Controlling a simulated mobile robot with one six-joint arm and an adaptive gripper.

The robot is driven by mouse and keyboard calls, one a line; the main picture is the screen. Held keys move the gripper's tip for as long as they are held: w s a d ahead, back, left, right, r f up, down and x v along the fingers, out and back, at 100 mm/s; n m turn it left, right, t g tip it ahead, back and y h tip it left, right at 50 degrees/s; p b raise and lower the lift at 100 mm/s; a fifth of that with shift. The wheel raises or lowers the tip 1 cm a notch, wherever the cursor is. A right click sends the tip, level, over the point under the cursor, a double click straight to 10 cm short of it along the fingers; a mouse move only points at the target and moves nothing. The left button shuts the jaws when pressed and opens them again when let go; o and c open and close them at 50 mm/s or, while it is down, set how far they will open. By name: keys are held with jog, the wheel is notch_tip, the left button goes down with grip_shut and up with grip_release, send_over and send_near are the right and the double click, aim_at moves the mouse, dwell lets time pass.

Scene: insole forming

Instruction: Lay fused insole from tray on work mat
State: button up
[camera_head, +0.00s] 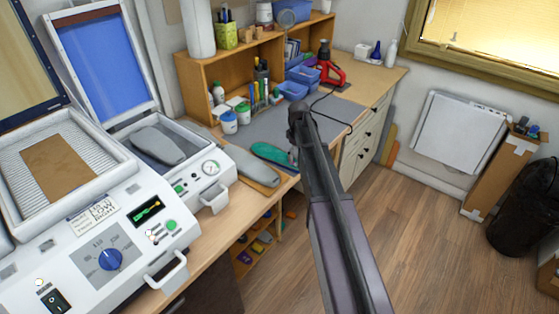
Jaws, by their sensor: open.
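A teal insole (271,154) lies at the near left edge of the grey work mat (283,124), its right end close to my gripper. My gripper (294,156) is small in view, below the end of my dark arm, over the near edge of the mat. It is open. The arm hides part of the mat, and I cannot tell if the fingers touch the insole. The wire-ribbed tray (92,150) of the left machine holds a flat brown sheet (58,168).
A grey foot-shaped piece (254,167) lies beside the teal insole. The press (183,145) with its raised blue lid (104,58) holds a grey form (157,145). A red tool (331,66), blue bins (293,89) and bottles (229,122) border the mat. The mat's middle is clear.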

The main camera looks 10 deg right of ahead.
aim_at(296, 165)
jog(key=shift+f, duration=0.1)
jog(key=shift+w+f+b, duration=0.15)
jog(key=shift+f+b, duration=2.4)
jog(key=shift+b, duration=0.05)
jog(key=c, duration=0.8)
jog(key=shift+r, duration=0.1)
jog(key=shift+c, duration=0.2)
jog(key=shift+r, duration=0.1)
notch_tip(296, 165, up, 10)
jog(key=p, duration=1)
